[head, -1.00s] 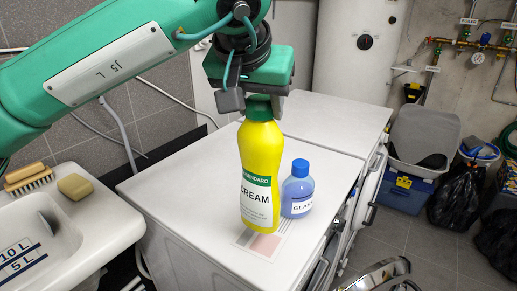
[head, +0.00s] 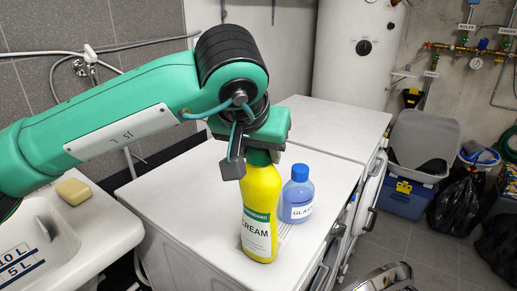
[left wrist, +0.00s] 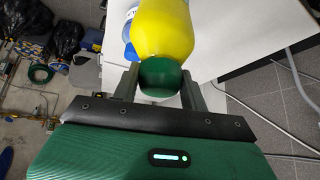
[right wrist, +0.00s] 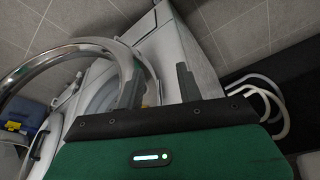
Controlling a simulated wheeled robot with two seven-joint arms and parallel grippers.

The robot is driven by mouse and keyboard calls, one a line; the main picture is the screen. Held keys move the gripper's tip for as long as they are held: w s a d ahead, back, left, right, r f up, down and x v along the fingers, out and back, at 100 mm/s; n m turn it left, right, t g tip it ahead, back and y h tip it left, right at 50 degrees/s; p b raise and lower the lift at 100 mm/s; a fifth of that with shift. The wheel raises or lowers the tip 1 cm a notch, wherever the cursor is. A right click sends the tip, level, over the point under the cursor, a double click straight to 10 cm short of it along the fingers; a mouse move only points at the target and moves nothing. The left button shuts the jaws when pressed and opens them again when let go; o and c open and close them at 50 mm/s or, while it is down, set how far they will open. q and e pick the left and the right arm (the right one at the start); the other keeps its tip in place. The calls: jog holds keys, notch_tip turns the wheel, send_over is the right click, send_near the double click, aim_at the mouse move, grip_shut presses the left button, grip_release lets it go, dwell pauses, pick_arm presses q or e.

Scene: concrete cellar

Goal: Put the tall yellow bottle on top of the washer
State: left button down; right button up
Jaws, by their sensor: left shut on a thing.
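The tall yellow bottle (head: 261,210) with a green cap is upright over the near white machine's top (head: 190,215); I cannot tell whether its base touches. My left gripper (head: 256,158) is shut on its cap from above. In the left wrist view the green cap (left wrist: 163,78) sits between the two fingers (left wrist: 160,92). A blue bottle (head: 297,195) stands on the same top, just right of the yellow one. My right gripper (right wrist: 158,82) is open and empty, with a white machine with a round door (right wrist: 105,85) beyond it. Neither machine is named.
A second white machine (head: 335,122) stands behind the near one, its top clear. A sink (head: 85,225) with a sponge (head: 73,191) is at left. A chrome ring (right wrist: 125,60) lies close to my right gripper's left finger. Bins and black bags (head: 455,208) stand at right.

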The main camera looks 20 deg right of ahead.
pick_arm(q)
jog(key=shift+f, duration=0.1)
jog(key=c, duration=0.9)
grip_release()
jog(key=shift+o, duration=0.7)
pick_arm(e)
jog(key=shift+s+r, duration=0.15)
jog(key=shift+r, duration=0.1)
pick_arm(q)
jog(key=shift+r, duration=0.2)
jog(key=v, duration=1.2)
pick_arm(e)
jog(key=shift+w+f, duration=0.25)
jog(key=shift+f, duration=0.4)
